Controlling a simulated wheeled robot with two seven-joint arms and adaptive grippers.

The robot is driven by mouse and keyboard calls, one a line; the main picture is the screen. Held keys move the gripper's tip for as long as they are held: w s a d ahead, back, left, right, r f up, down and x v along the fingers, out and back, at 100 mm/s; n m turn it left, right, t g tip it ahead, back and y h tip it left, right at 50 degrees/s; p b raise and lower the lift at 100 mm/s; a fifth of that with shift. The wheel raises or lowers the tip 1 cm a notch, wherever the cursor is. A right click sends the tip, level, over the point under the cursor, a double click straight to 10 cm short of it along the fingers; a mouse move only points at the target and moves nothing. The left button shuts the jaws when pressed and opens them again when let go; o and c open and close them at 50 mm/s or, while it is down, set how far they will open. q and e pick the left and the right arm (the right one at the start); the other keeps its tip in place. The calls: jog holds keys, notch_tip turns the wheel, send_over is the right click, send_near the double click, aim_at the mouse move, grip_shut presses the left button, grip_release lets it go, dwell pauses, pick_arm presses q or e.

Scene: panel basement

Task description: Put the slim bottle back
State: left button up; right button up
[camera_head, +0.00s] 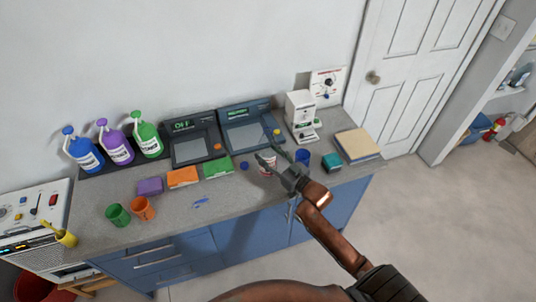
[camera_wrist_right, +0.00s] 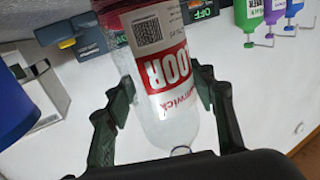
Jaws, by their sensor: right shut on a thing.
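The slim bottle (camera_wrist_right: 158,85) is clear, with a white and red label, and fills the middle of the right wrist view. I cannot tell whether the bottle's base touches the counter. My left gripper is not in view.
The grey counter (camera_head: 215,199) holds blue, purple and green pump bottles (camera_head: 146,135) at the back left, two dark devices (camera_head: 245,125), and a white machine (camera_head: 301,115). A blue cup (camera_head: 302,159) stands right beside my gripper. Coloured blocks (camera_head: 182,177) and cups (camera_head: 118,215) are left.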

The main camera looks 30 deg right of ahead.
jog(key=o, duration=1.3)
jog(key=s+d, duration=0.2)
jog(key=s, duration=1)
jog(key=shift+p, duration=0.35)
jog(key=shift+r, duration=0.1)
